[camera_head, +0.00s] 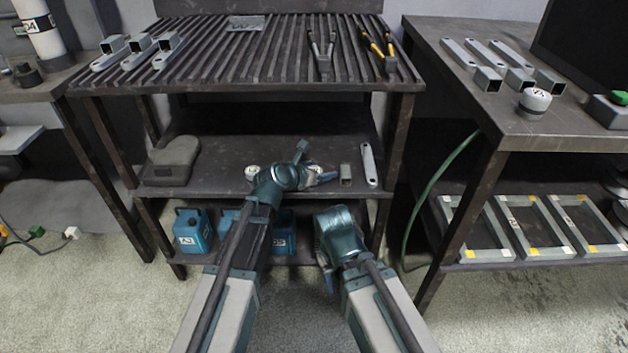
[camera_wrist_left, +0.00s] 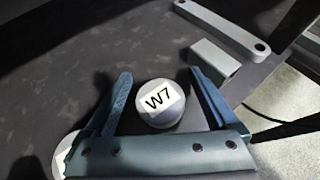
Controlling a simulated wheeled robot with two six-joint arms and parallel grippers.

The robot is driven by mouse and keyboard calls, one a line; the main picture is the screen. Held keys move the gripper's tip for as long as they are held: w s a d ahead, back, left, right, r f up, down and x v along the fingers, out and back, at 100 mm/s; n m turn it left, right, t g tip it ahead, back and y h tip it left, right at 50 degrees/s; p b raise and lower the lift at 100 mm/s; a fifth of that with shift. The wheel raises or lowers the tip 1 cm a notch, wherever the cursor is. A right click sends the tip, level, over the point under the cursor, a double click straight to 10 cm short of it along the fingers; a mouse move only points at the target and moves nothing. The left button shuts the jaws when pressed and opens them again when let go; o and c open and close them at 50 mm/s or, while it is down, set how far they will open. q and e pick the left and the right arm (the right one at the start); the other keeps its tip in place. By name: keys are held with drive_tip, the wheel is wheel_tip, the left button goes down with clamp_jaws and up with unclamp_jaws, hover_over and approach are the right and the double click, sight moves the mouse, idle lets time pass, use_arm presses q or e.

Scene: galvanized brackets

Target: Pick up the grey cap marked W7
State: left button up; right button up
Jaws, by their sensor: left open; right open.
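The grey cap marked W7 (camera_wrist_left: 160,103) sits upright on the dark shelf, its pale top label facing the left wrist camera. My left gripper (camera_wrist_left: 160,74) is open, with one blue finger on each side of the cap and visible gaps between. In the head view my left gripper (camera_head: 326,177) is low over the middle shelf and mostly hides the cap (camera_head: 315,168). My right gripper (camera_head: 328,283) is open, pointing down in front of the lower shelf, away from the cap; its fingers are barely visible.
Another pale cap (camera_head: 252,172) stands left of my left gripper. A short square tube (camera_head: 345,175) and a flat grey bar (camera_head: 369,165) lie to the right. A grey rounded block (camera_head: 171,160) is at the shelf's left.

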use_arm(q)
drive_tip(key=shift+w+d, duration=0.1)
drive_tip(key=shift+w, duration=0.05)
drive_tip(key=shift+c, duration=0.3)
use_arm(e)
drive_tip(key=shift+f, duration=0.1)
use_arm(q)
drive_tip(key=shift+f, duration=0.1)
clamp_jaws()
